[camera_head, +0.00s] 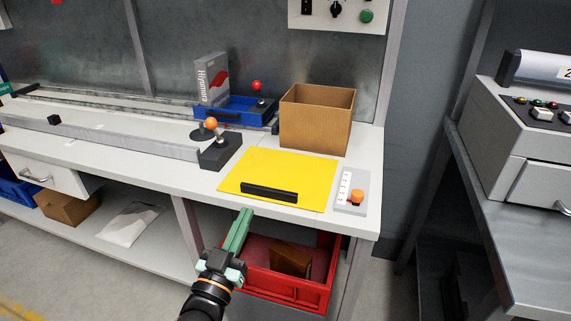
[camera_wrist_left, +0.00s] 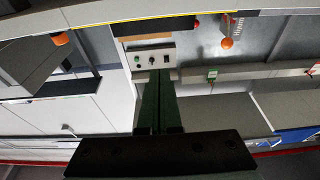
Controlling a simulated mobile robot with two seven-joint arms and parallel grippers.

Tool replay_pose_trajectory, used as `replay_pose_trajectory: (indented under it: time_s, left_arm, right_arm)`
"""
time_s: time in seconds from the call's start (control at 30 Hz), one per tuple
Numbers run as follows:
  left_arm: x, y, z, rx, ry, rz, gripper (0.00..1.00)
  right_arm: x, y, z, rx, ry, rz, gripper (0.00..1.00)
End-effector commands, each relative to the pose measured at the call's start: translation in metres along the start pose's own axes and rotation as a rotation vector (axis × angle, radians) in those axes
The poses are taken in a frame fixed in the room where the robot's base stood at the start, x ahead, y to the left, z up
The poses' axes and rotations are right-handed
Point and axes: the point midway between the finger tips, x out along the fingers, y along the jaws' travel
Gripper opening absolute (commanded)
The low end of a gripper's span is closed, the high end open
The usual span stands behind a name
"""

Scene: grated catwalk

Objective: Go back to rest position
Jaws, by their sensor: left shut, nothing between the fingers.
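My left gripper (camera_head: 239,232) rises from the bottom of the head view, its long green fingers closed together with nothing between them. It is in front of the workbench's front edge, in the picture just below the yellow mat (camera_head: 291,168) and partly over the red crate (camera_head: 290,293). In the left wrist view the gripper's shut fingers (camera_wrist_left: 159,90) point up the picture. My right gripper shows in neither view.
A black bar (camera_head: 269,192) lies on the mat. A cardboard box (camera_head: 317,118), a blue tray (camera_head: 236,108), an orange-knobbed lever (camera_head: 217,148) and a slider panel (camera_head: 351,191) stand on the workbench (camera_head: 365,146). The floor at left is clear.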

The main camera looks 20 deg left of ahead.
Motion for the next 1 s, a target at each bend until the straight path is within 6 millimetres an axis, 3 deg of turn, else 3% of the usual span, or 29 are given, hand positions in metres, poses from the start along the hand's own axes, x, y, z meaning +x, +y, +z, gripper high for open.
replay_pose_trajectory:
  time_s: [0.13, 0.27, 0.4, 0.47, 0.6, 0.63, 0.8, 1.0]
  left_arm:
    - [-0.008, 0.003, 0.016, -0.001, -0.057, 0.007, 0.0]
    - [-0.043, 0.014, 0.069, -0.005, -0.259, 0.041, 0.0]
    - [-0.115, 0.036, 0.142, -0.008, -0.58, 0.117, 0.0]
    - [-0.153, 0.047, 0.168, -0.011, -0.717, 0.158, 0.0]
    - [-0.249, 0.071, 0.21, -0.017, -1.02, 0.271, 0.0]
    - [-0.232, 0.068, 0.181, -0.015, -0.991, 0.255, 0.0]
    - [-0.222, 0.06, 0.138, -0.015, -0.985, 0.228, 0.0]
    - [-0.214, 0.051, 0.093, -0.013, -0.983, 0.205, 0.0]
  right_arm:
    - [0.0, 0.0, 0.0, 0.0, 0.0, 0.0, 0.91]
    - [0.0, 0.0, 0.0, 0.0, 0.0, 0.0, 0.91]
    - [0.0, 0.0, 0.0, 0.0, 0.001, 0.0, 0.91]
    - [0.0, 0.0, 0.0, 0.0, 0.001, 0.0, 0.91]
    - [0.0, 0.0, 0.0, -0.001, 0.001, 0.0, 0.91]
    - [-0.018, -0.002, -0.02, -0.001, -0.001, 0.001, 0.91]
    - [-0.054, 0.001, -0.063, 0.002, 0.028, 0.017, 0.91]
    - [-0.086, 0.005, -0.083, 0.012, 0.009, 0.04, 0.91]
